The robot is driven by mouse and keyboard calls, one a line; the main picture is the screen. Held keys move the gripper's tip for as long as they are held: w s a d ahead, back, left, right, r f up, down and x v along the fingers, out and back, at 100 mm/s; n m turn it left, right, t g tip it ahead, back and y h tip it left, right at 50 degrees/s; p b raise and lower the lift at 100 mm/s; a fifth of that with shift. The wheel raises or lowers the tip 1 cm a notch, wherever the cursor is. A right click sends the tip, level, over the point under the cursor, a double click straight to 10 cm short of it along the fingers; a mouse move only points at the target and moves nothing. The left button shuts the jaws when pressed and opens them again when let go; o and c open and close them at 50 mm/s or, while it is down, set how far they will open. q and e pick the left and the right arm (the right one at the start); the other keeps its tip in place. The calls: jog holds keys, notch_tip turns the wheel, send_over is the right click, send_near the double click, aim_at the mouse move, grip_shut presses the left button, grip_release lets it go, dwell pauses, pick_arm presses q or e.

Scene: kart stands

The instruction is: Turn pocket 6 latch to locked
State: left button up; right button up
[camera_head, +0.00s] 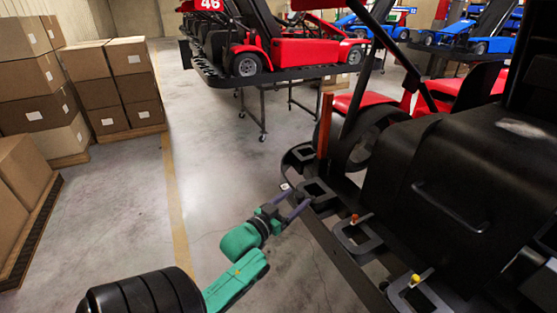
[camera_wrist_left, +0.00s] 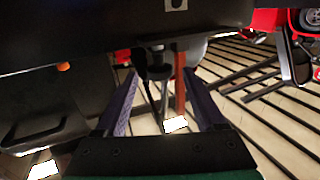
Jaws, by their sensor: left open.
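My left gripper (camera_head: 296,202) reaches in from the lower left, beside the near edge of the black kart stand (camera_head: 318,228). Its two purple fingers are apart and empty; they also show in the left wrist view (camera_wrist_left: 164,82). An upright orange-red bar (camera_head: 325,125) rises from the stand just beyond the fingers; in the wrist view the bar (camera_wrist_left: 180,75) appears between them. Square pocket frames line the stand, one with an orange knob (camera_head: 354,217) and one with a yellow knob (camera_head: 415,279). I cannot tell which is pocket 6 or read its latch position. My right gripper is not visible.
A large black kart body (camera_head: 470,170) overhangs the stand on the right. Stacked cardboard boxes (camera_head: 100,80) stand at the left. A red kart (camera_head: 285,50) sits on another stand behind. The grey floor (camera_head: 215,150) between them is clear.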

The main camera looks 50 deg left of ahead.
pick_arm(q)
jog(key=s, duration=0.8)
jog(key=shift+s+d+b, duration=0.3)
jog(key=shift+d+b, duration=0.05)
jog(key=shift+d, duration=0.05)
